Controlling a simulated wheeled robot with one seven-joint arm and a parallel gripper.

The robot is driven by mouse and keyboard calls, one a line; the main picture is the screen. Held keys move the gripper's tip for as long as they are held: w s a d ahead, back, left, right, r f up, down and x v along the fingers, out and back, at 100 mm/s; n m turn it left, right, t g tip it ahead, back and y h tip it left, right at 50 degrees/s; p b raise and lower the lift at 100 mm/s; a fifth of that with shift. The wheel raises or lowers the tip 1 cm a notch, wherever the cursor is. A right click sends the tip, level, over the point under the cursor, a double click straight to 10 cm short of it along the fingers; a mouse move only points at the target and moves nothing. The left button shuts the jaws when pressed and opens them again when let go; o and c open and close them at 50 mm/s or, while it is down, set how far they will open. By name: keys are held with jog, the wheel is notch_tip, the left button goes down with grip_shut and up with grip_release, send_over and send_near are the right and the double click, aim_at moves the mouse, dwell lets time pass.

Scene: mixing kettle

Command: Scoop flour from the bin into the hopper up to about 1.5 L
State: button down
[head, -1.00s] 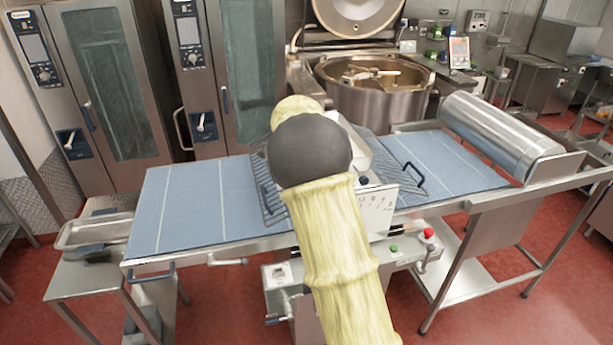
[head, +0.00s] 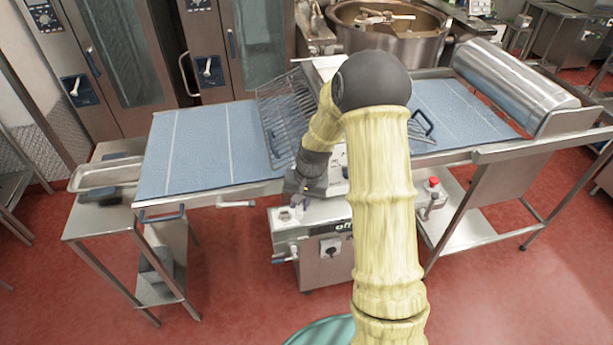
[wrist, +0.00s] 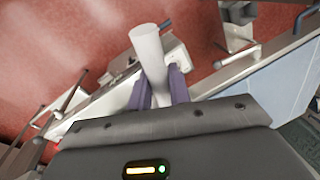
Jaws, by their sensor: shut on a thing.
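My gripper (head: 302,197) hangs low in front of the dough sheeter, left of my forearm, near the front edge of the machine. In the wrist view its purple fingers (wrist: 158,82) are shut on a pale, smooth cylindrical piece (wrist: 148,50), which looks like a handle. I cannot tell whether it belongs to the scoop. No scoop bowl or flour shows clearly. A teal rounded rim (head: 322,333) shows at the bottom edge of the head view, partly behind my arm. I cannot tell whether it is the bin. I cannot make out the hopper.
The sheeter's blue belts (head: 205,150) spread left and right, with a wire guard (head: 287,108) near the middle. A kettle (head: 390,38) stands behind it. A tray (head: 105,173) lies on the left side table. Red floor is free in front.

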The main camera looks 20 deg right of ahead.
notch_tip(320, 180, down, 16)
jog(key=s+a+n+b, duration=0.1)
jog(key=n+b, duration=0.3)
jog(key=b, duration=0.8)
jog(key=shift+s+a+f+g+y, duration=0.15)
jog(key=shift+s+a+g+y, duration=0.2)
jog(key=shift+s, duration=0.35)
jog(key=shift+d, duration=0.1)
